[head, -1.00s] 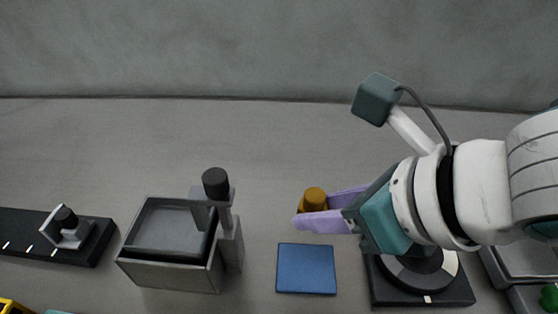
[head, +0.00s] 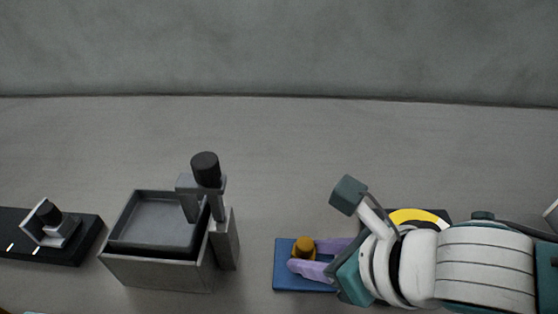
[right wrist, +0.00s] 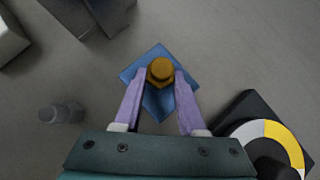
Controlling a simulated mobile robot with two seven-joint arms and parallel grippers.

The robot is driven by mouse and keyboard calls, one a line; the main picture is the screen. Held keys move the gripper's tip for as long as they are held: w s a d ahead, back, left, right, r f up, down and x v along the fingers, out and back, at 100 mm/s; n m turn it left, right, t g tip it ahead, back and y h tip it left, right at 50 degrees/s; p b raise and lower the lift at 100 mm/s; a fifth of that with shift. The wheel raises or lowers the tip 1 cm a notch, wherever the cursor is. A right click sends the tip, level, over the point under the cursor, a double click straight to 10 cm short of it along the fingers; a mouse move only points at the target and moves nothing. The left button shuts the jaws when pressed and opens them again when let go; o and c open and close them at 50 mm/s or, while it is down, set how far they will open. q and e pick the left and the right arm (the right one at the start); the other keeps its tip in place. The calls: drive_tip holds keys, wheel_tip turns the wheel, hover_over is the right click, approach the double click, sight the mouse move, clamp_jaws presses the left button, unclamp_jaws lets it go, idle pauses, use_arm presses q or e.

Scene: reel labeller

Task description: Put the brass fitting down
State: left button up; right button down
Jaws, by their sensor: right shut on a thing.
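The brass fitting (head: 303,248) is a small golden piece between the purple fingertips of my right gripper (head: 308,259). In the right wrist view the fitting (right wrist: 160,71) shows a hexagonal part and sits between the tips of the right gripper (right wrist: 160,76), which is shut on it. The blue square mat (head: 287,274) lies behind and under the fitting in both views, and it also shows in the right wrist view (right wrist: 158,105). I cannot tell whether the fitting touches the mat. My left gripper is not in view.
A grey box with a dark tray (head: 160,270) and a black-capped post (head: 205,168) stand left of the mat. A black rail with a small bracket (head: 50,224) lies at far left. A disc with a yellow sector (head: 420,215) is right, partly hidden by my arm. The floor behind is clear.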

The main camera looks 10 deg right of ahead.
drive_tip(key=shift+f, duration=0.15)
drive_tip(key=shift+c, duration=2.4)
unclamp_jaws()
